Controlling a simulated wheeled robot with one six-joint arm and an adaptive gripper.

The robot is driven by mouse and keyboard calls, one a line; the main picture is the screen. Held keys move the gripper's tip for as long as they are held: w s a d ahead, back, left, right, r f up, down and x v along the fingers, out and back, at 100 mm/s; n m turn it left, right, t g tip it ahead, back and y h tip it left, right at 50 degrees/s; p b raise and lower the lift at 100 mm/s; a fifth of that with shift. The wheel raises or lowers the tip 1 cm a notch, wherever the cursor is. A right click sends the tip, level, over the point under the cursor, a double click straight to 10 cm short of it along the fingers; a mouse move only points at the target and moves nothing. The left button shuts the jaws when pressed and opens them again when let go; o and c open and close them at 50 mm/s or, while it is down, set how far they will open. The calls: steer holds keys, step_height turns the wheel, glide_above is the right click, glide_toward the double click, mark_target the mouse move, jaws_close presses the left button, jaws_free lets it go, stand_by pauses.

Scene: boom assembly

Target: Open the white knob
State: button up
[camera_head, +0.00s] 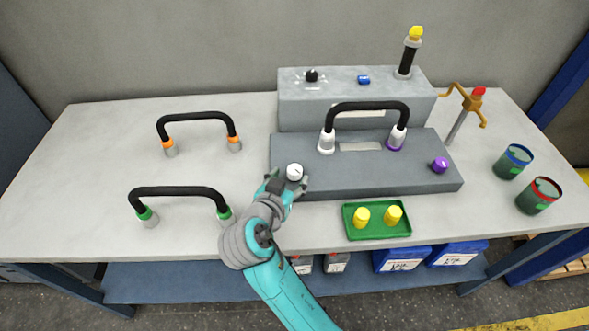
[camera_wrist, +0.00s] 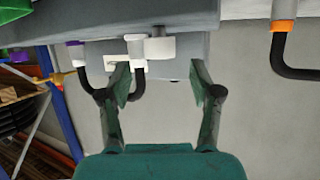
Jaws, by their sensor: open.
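The white knob (camera_head: 295,171) sits at the left front of the dark grey lower step (camera_head: 370,185) of the grey unit. My gripper (camera_head: 287,184) is at the knob from the front left, its fingers open on either side. In the wrist view the white knob (camera_wrist: 160,47) lies ahead, between the open fingers of my gripper (camera_wrist: 160,82) in the picture. I cannot tell whether either finger touches it. A black hose with a white end (camera_head: 326,142) and a purple-ringed end (camera_head: 396,138) stands behind the knob.
A purple knob (camera_head: 440,165) is at the step's right. A green tray (camera_head: 377,236) with yellow pegs lies in front. Two black hoses (camera_head: 195,116) (camera_head: 180,191) stand on the left. Cans (camera_head: 512,162) and a brass tap (camera_head: 466,103) are at right. The table's far left is clear.

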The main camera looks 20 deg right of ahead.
mark_target(294, 171)
steer(key=shift+x, duration=2.55)
steer(key=c, duration=1.2)
